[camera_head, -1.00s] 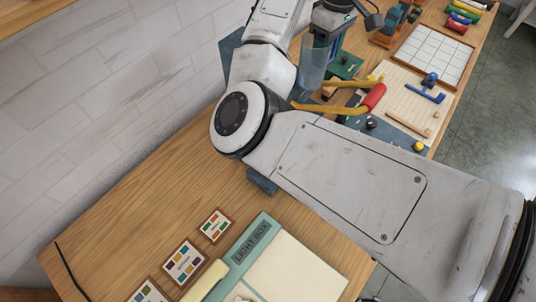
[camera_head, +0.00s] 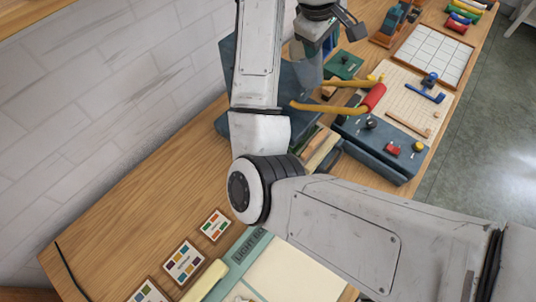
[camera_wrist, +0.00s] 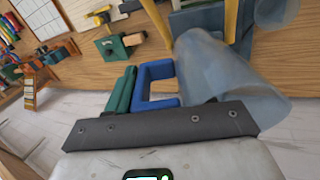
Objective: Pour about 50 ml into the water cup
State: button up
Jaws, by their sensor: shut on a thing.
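A clear, grey-blue jug (camera_wrist: 220,75) with a blue handle (camera_wrist: 160,72) is at my gripper in the wrist view. My gripper (camera_wrist: 138,92) is shut on this handle, with a green finger beside it. In the head view my gripper (camera_head: 314,48) hangs over the back of the bench, and the jug (camera_head: 306,72) shows faintly below it. Its exact tilt and water level cannot be told. A second clear vessel (camera_wrist: 274,10), perhaps the water cup, is partly cut off at the top right of the wrist view. In the head view I cannot make out the cup.
Yellow curved arms with a red grip (camera_head: 374,97) stand close right of the jug. A dark blue case (camera_head: 380,150), a green block (camera_head: 343,65) and a white grid tray (camera_head: 434,54) lie nearby.

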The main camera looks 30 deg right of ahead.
jog(key=shift+s+a+r+h, duration=0.1)
jog(key=shift+a+r+h, duration=0.15)
jog(key=shift+a+h, duration=0.4)
jog(key=shift+s+a+r+t+h, duration=0.2)
jog(key=shift+a+r+t+h, duration=0.2)
jog(key=shift+a+r+h, duration=0.5)
jog(key=f+h+b, duration=0.1)
jog(key=b, duration=0.1)
jog(key=shift+d+f+b, duration=0.1)
jog(key=shift+f+b, duration=0.15)
jog(key=shift+b, duration=0.15)
jog(key=shift+h+b, duration=0.35)
jog(key=shift+b, duration=0.25)
jog(key=b, duration=0.1)
jog(key=h+b, duration=0.1)
jog(key=b, duration=0.1)
jog(key=shift+s+a+r+t+h, duration=0.2)
jog(key=shift+a+t+h, duration=0.1)
jog(key=shift+a+t, duration=0.1)
jog(key=shift+a+r+h, duration=0.15)
jog(key=shift+r+h, duration=0.2)
jog(key=shift+h, duration=0.05)
jog(key=shift+b, duration=0.3)
jog(key=shift+s+a+f+t+h+b, duration=0.1)
jog(key=shift+a+t+h+b, duration=0.15)
jog(key=shift+h, duration=0.4)
jog(key=shift+a+f+t+h+b, duration=0.15)
jog(key=shift+a+h+b, duration=0.15)
jog(key=shift+h, duration=0.35)
jog(key=shift+d, duration=0.2)
